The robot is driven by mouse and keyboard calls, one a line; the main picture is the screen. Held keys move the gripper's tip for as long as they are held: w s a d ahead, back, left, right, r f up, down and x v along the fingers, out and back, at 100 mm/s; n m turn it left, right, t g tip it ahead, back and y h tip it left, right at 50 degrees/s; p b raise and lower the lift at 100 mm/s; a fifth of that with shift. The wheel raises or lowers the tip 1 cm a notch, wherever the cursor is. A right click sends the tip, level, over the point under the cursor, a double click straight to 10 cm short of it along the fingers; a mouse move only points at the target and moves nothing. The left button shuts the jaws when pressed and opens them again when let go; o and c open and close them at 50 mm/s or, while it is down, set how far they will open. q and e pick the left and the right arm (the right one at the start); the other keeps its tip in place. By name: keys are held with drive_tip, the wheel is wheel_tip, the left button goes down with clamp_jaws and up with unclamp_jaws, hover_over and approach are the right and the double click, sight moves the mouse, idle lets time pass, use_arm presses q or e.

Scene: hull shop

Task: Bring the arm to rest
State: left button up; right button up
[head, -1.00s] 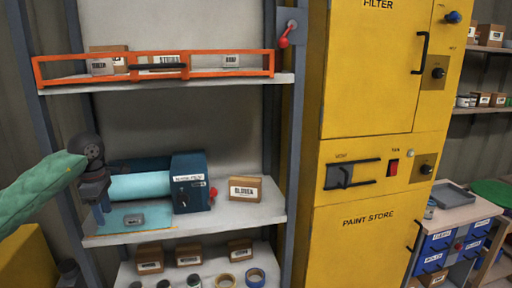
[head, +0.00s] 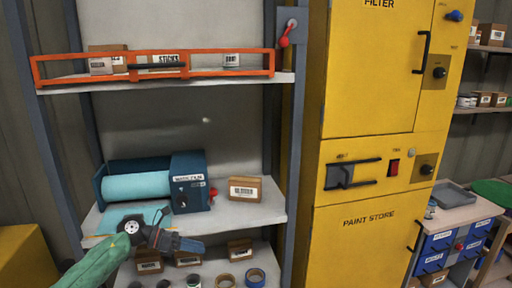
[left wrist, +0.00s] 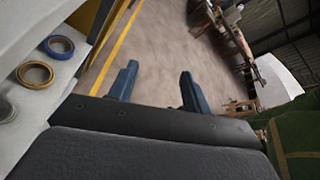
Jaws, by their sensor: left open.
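My left arm (head: 103,260), in a green sleeve, comes in from the lower left of the head view. My left gripper (head: 200,245) is in front of the lower part of the shelf rack and points to the right. In the left wrist view its two blue fingers (left wrist: 157,88) stand apart with nothing between them, over open floor. The gripper hides part of the boxes on the lowest shelf. My right gripper does not show in either view.
The middle shelf (head: 250,213) holds a teal film roll dispenser (head: 140,185) and a labelled box (head: 245,188). Tape rolls (head: 255,277) lie on the lowest shelf. An orange rail (head: 230,72) fronts the upper shelf. A yellow paint store cabinet (head: 365,245) stands to the right.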

use_arm(q)
wheel_tip(320, 180, down, 13)
drive_tip(key=w+d+n+t, duration=0.2)
drive_tip(key=n+t, duration=1.1)
drive_tip(key=n, duration=0.5)
drive_tip(key=s+a+f+n+y, duration=0.35)
drive_tip(key=f+n+y, duration=0.35)
drive_tip(key=f, duration=0.4)
drive_tip(key=s+a+f+n+y, duration=0.2)
drive_tip(key=s+f+n+y, duration=0.2)
drive_tip(key=f+n, duration=0.55)
drive_tip(key=s+f+n+g+y, duration=0.3)
drive_tip(key=s+f+n, duration=0.1)
drive_tip(key=s+f, duration=0.75)
drive_tip(key=s+d+f+n+g, duration=0.1)
drive_tip(key=s+f+n+g, duration=0.1)
drive_tip(key=s+f, duration=0.3)
drive_tip(key=s+d+f+n+g, duration=0.2)
drive_tip(key=s+f+g, duration=0.2)
drive_tip(key=s, duration=0.9)
drive_tip(key=s+d+f+n+g, duration=0.1)
drive_tip(key=s+f+g, duration=0.3)
drive_tip(key=s+f, duration=0.4)
drive_tip(key=shift+s+d+f+n+h, duration=0.2)
drive_tip(key=shift+s+n+h, duration=0.3)
drive_tip(key=shift+s, duration=0.55)
